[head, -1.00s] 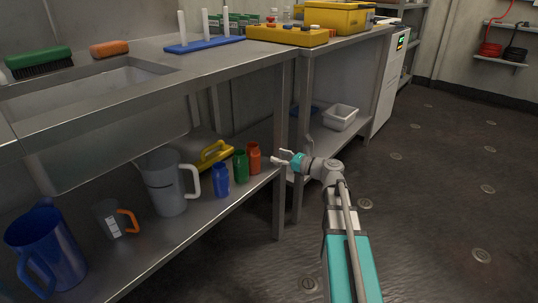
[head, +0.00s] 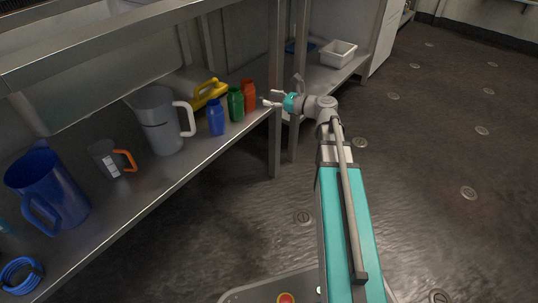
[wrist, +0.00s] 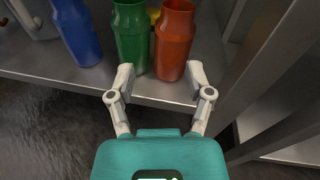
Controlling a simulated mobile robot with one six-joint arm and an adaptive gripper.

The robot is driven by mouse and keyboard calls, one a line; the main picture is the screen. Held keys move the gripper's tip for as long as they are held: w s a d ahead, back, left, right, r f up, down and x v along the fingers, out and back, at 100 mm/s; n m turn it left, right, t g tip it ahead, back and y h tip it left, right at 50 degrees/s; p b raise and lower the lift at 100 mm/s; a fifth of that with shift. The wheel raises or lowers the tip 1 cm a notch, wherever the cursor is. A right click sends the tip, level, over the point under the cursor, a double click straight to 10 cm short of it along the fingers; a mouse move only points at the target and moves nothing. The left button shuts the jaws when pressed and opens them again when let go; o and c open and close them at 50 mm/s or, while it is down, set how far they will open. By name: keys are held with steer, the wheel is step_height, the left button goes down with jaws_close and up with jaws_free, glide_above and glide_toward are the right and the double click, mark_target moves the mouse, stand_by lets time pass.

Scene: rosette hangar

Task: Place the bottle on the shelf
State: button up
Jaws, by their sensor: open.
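Three small bottles stand upright in a row on the steel lower shelf of the sink bench: a blue bottle (head: 216,118), a green bottle (head: 236,104) and an orange bottle (head: 249,97). My gripper (head: 271,98) is open and empty just right of the orange bottle, near the shelf's end. In the wrist view my gripper's fingers (wrist: 162,78) are spread in front of the green bottle (wrist: 131,38) and the orange bottle (wrist: 174,40), over the shelf edge. The blue bottle (wrist: 77,32) is left of the fingers. I cannot tell whether any finger touches a bottle.
A grey jug (head: 160,125), a clear orange-handled cup (head: 108,160), a blue pitcher (head: 52,190) and a yellow item (head: 207,92) share the shelf. A bench leg (head: 275,145) stands near my gripper. A white bin (head: 338,54) sits beyond. The floor right is clear.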

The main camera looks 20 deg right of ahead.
steer(key=s+a+f+n+g+h, duration=0.4)
steer(key=s+a+f+n+g, duration=0.45)
steer(key=f+n, duration=0.45)
steer(key=s+d+f+n+g+h, duration=0.1)
steer(key=s+f+n+g+h, duration=0.2)
steer(key=s+n+h, duration=0.5)
steer(key=s+f+n, duration=0.1)
steer(key=s+n, duration=0.2)
steer(key=n, duration=0.1)
steer(key=shift+s+f+n, duration=0.15)
steer(key=shift+s+n, duration=0.15)
steer(key=shift+g, duration=0.25)
step_height(320, 180, up, 55)
steer(key=p, duration=5.5)
steer(key=shift+r, duration=0.2)
